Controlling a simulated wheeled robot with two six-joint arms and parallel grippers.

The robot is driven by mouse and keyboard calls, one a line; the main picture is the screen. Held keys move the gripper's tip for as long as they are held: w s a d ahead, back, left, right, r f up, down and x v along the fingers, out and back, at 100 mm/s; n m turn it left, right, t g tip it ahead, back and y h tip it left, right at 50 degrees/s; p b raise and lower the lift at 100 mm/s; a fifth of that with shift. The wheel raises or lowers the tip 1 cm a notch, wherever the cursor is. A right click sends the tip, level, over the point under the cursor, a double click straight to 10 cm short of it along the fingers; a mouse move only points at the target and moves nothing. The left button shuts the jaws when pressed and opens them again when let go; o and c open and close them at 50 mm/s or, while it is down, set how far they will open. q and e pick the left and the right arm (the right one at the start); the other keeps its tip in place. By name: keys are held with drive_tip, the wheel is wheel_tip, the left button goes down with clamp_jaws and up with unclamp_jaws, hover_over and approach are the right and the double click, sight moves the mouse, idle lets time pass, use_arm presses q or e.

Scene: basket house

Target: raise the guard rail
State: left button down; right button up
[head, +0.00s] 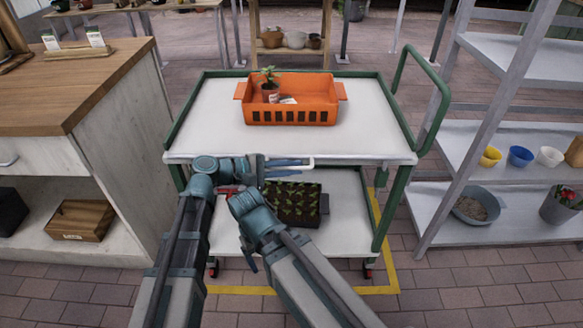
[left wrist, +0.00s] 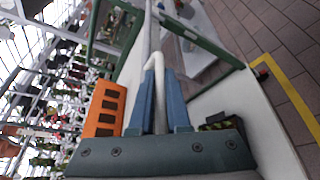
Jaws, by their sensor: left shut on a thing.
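The guard rail (left wrist: 158,95) is a thin pale tube with a bend at its end. In the head view its white end (head: 309,163) shows just below the front edge of the cart's top shelf (head: 200,155). My left gripper (head: 291,168) reaches in from the left along that edge and is shut on the rail. In the left wrist view its two blue fingers (left wrist: 161,105) lie on either side of the tube. Much of the rail is hidden by the gripper and arm.
An orange crate (head: 292,116) with a potted plant (head: 268,88) stands on the top shelf. A dark seedling tray (head: 291,218) sits on the lower shelf. A wooden-topped counter (head: 90,79) is close on the left; a metal rack (head: 468,145) with pots is right.

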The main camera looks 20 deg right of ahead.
use_arm(q)
wheel_tip(320, 180, up, 5)
drive_tip(key=p, duration=0.4)
drive_tip(key=shift+r, duration=0.15)
drive_tip(key=shift+w, duration=0.1)
use_arm(e)
wheel_tip(320, 180, up, 5)
drive_tip(key=shift+a+f, duration=0.1)
use_arm(q)
drive_tip(key=c, duration=0.9)
unclamp_jaws()
drive_tip(key=p+v, duration=0.2)
drive_tip(key=v, duration=1.1)
drive_tip(key=shift+a+p, duration=0.3)
drive_tip(key=shift+a, duration=0.1)
use_arm(e)
wheel_tip(320, 180, up, 3)
drive_tip(key=shift+r, duration=0.1)
use_arm(q)
drive_tip(key=shift+s, duration=0.2)
